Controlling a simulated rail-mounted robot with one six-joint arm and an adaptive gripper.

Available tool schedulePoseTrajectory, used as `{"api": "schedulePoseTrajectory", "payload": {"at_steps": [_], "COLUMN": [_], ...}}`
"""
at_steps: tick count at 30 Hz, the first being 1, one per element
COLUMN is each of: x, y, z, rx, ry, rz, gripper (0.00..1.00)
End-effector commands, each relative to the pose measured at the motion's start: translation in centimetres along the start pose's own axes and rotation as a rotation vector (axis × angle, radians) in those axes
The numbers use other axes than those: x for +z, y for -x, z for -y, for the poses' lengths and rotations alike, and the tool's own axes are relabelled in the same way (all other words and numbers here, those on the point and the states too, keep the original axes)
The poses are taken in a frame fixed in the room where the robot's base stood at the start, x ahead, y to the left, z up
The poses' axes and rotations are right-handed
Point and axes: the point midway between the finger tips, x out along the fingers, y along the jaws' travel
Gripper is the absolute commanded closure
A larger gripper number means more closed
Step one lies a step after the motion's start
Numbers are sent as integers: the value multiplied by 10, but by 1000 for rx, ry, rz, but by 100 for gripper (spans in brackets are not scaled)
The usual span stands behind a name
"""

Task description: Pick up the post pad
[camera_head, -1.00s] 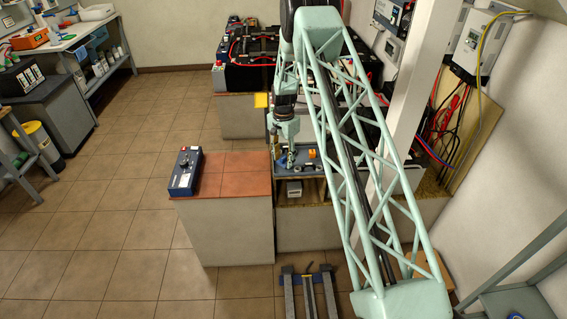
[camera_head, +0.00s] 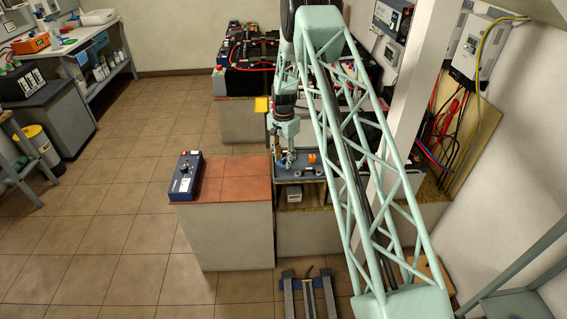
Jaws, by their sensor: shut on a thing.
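My gripper (camera_head: 285,165) hangs at the end of the pale green arm, over the left part of a shallow blue-grey tray (camera_head: 313,178). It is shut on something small. That thing is too small and too hidden by the fingers to make out its shape; I take it to be the post pad. I cannot tell whether it touches the tray. A small orange piece (camera_head: 312,158) stands in the tray, to the right of the gripper.
A blue instrument (camera_head: 186,175) lies on the red-tiled counter (camera_head: 232,189) left of the tray. A small grey box (camera_head: 294,194) sits on the shelf below. Batteries with red cables (camera_head: 255,55) stand behind. My lattice arm hides much of the right side. Open floor lies left.

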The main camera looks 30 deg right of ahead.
Motion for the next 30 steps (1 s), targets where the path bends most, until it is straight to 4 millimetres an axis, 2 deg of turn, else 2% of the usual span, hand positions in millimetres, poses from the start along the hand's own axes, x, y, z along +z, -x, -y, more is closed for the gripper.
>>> {"api": "schedulePoseTrajectory", "payload": {"at_steps": [4,11,30], "x": [0,13,76], "y": [15,15,24], "z": [0,-17,-99], "rx": [0,1,2], "ry": [0,0,0], "rz": [0,1,1], "gripper": [76,76,76]}}
